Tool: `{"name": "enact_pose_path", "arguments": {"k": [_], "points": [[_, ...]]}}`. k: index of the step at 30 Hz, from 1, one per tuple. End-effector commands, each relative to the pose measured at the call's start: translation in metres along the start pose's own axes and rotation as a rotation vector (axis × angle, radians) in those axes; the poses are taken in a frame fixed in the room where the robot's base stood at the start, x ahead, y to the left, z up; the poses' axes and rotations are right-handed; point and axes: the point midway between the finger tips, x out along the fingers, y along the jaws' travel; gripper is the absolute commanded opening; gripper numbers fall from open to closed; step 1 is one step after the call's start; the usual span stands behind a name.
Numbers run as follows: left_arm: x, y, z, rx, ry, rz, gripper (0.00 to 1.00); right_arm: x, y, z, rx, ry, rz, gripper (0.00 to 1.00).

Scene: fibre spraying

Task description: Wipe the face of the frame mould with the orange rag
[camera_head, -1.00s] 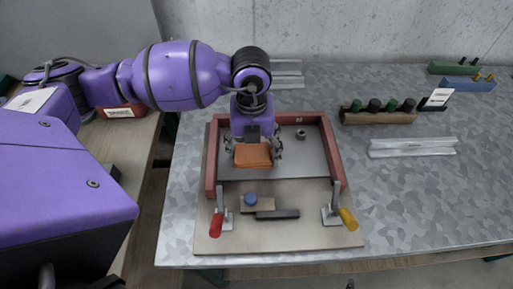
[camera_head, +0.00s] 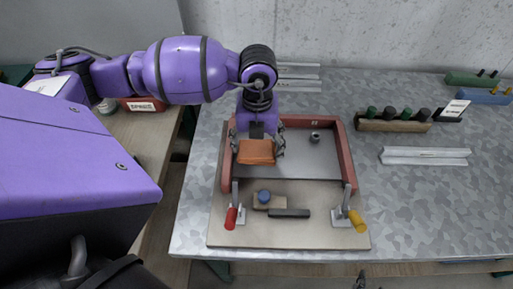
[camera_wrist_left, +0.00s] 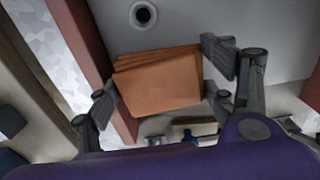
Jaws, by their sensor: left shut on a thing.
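The frame mould (camera_head: 347,150) lies on a board on the metal table, with a reddish rim on three sides and a grey face (camera_head: 312,160) inside. My left gripper (camera_head: 258,150) is over the left part of the face, shut on the folded orange rag (camera_head: 256,152). In the left wrist view the rag (camera_wrist_left: 160,85) sits between the two fingers, over the grey face and near a reddish rim bar (camera_wrist_left: 85,40). I cannot tell whether the rag touches the face.
Clamps with a red handle (camera_head: 231,218) and a yellow handle (camera_head: 357,220) stand at the mould's front corners. A blue knob (camera_head: 264,196) and a dark bar (camera_head: 289,213) lie between them. A wooden rack (camera_head: 392,124) and a metal profile (camera_head: 425,156) stand on the right.

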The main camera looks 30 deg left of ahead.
Motion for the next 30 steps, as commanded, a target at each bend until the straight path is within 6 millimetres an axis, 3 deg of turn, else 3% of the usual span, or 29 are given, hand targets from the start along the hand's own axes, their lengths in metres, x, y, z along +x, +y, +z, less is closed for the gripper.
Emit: {"name": "enact_pose_path", "arguments": {"k": [1,14,25,30], "points": [[-0.01,-0.001,0.001,0.0,-0.008,-0.005,0.55,-0.001,0.0,-0.011,0.0,0.018,0.001,0.4],[-0.044,-0.002,0.002,0.002,-0.011,-0.01,0.55,-0.004,0.002,-0.053,0.001,0.089,0.003,0.4],[-0.044,-0.002,0.001,0.002,-0.005,-0.007,0.55,-0.004,0.002,-0.053,0.001,0.088,0.003,0.4],[-0.053,-0.002,0.001,0.001,-0.006,-0.007,0.55,-0.004,0.002,-0.053,0.001,0.088,0.003,0.4]]}}
